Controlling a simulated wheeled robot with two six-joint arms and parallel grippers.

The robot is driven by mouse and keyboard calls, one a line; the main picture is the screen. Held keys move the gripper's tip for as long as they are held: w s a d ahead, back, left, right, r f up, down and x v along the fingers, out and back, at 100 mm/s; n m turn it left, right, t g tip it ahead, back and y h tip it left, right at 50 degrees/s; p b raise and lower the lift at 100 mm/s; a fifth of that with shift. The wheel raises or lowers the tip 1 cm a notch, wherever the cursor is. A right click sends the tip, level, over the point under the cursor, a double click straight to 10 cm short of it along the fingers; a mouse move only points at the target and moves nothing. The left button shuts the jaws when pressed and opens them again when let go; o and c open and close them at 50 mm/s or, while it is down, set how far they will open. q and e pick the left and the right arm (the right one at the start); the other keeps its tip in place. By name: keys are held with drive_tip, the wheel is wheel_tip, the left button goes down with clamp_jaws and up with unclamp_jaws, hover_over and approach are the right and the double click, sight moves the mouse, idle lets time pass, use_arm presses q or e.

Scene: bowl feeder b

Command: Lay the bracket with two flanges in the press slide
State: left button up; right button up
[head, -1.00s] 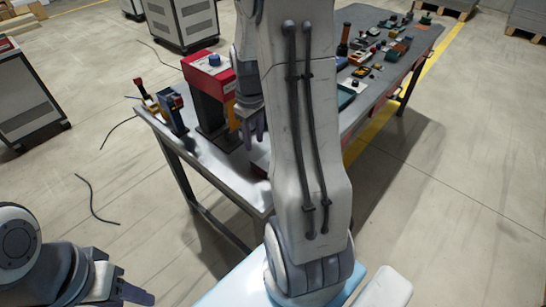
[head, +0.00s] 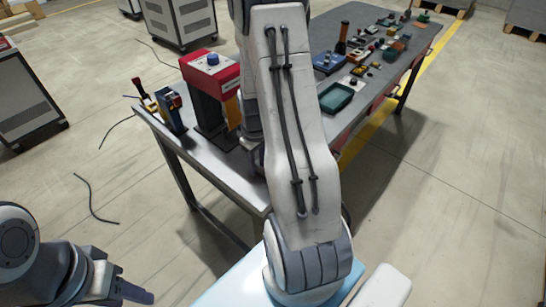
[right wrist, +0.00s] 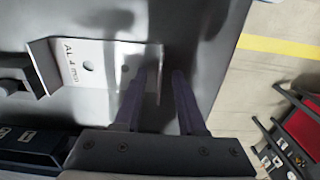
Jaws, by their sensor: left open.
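The bracket (right wrist: 110,64), a pale metal plate with an upturned flange at each end, lies on a grey surface in the right wrist view. Lettering shows by its left flange. My right gripper (right wrist: 159,74) is open, its fingers apart on either side of the bracket's right flange; I cannot tell if they touch it. In the head view my right arm hides this gripper and the bracket. The red press (head: 212,72) stands on the table's left part; its slide cannot be made out. My left gripper (head: 132,291) is open and empty, low at the left, away from the table.
The grey table (head: 205,166) runs away to the upper right. A blue and yellow device (head: 172,108) stands left of the press. A green tray (head: 337,97) and several small parts lie farther right. A dark labelled block (right wrist: 35,142) is near the bracket at lower left.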

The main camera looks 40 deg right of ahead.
clamp_jaws()
idle(1.3)
